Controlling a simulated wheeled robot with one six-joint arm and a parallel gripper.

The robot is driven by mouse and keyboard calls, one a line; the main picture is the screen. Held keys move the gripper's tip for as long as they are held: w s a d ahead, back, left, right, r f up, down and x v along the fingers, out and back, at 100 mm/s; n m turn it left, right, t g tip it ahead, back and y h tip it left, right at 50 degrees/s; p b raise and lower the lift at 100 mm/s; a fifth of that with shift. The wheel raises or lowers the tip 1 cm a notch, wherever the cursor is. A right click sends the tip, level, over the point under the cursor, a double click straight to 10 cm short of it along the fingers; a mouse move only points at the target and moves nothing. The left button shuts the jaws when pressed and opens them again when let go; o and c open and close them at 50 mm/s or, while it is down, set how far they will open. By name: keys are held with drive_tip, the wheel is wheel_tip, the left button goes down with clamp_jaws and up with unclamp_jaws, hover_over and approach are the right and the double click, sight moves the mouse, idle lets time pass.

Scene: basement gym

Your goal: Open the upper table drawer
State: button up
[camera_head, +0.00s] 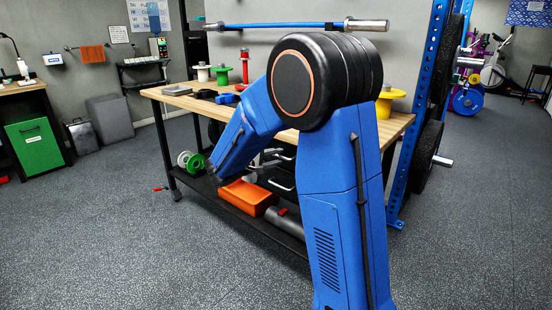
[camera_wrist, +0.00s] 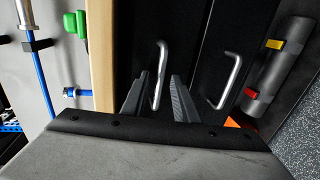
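The upper drawer (camera_wrist: 140,28) is a black panel beside the wooden tabletop edge in the turned wrist view, and it looks closed. Its silver bar handle (camera_wrist: 162,62) shows between the two dark fingers of my gripper (camera_wrist: 161,84). The fingers are apart, one on each side of the handle, and not visibly pressed on it. I cannot tell how deep they reach. The lower drawer's silver handle (camera_wrist: 232,75) is right of the fingers. In the head view my blue arm covers much of the drawers, and my gripper is hard to make out.
The workbench (camera_head: 400,122) carries a yellow spool (camera_head: 386,104) and other spools. An orange bin (camera_head: 247,197) and a grey cylinder (camera_head: 289,224) lie on its lower shelf. A blue rack post (camera_head: 425,90) stands at its right end. The floor in front is clear.

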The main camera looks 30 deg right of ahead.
drive_tip(key=shift+d, duration=0.1)
drive_tip(key=shift+c, duration=0.7)
clamp_jaws()
drive_tip(key=f+v, duration=0.2)
drive_tip(key=v, duration=0.9)
drive_tip(key=a+f+v, duration=0.1)
drive_tip(key=f+v, duration=0.1)
drive_tip(key=v, duration=1)
drive_tip(key=shift+f, duration=0.45)
drive_tip(key=shift+s, duration=0.1)
drive_tip(key=shift+o, duration=0.7)
unclamp_jaws()
